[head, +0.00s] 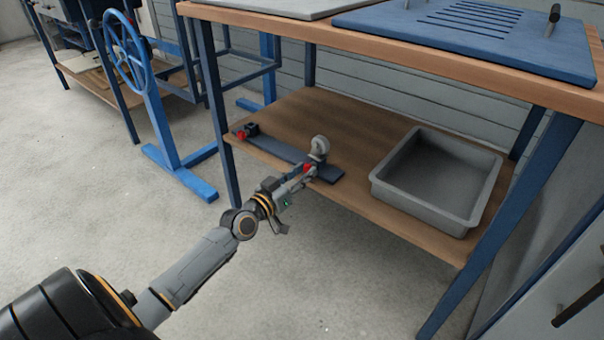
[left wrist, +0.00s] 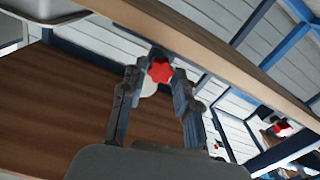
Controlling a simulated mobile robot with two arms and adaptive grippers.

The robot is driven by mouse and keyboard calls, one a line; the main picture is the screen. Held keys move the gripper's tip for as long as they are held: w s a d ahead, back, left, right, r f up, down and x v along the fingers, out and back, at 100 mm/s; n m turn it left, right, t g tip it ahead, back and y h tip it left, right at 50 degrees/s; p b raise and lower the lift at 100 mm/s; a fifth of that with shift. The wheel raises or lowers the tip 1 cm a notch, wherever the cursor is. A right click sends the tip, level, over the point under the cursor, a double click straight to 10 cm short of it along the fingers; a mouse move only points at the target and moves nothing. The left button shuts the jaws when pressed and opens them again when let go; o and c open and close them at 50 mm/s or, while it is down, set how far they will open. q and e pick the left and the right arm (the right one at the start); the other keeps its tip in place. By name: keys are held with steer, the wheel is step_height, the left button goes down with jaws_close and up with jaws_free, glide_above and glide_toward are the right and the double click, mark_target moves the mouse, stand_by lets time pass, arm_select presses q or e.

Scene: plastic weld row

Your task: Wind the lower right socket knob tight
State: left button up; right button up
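A dark blue-grey bar (head: 279,152) lies on the wooden lower shelf and carries two sockets with red knobs. The lower right socket knob (head: 308,168) is at the bar's near right end, below a pale round part (head: 319,146). In the left wrist view this star-shaped red knob (left wrist: 160,70) shows at my fingertips. My left gripper (head: 301,173) reaches it from the front left. Its two fingers (left wrist: 158,76) stand apart on either side of the knob; firm contact is not visible. The other red knob (head: 241,135) sits at the far left end. My right gripper is out of view.
A grey open tray (head: 386,190) stands on the shelf (head: 370,118) to the right of the bar. The blue table leg (head: 226,150) rises left of the bar, and the tabletop (head: 430,63) overhangs the shelf. A blue handwheel stand (head: 165,130) stands at left.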

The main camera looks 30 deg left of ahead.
arm_select(q)
jaws_close()
steer(key=shift+n+p, duration=0.5)
steer(key=shift+n, duration=2.3)
steer(key=o, duration=0.6)
jaws_free()
steer(key=shift+f, duration=0.1)
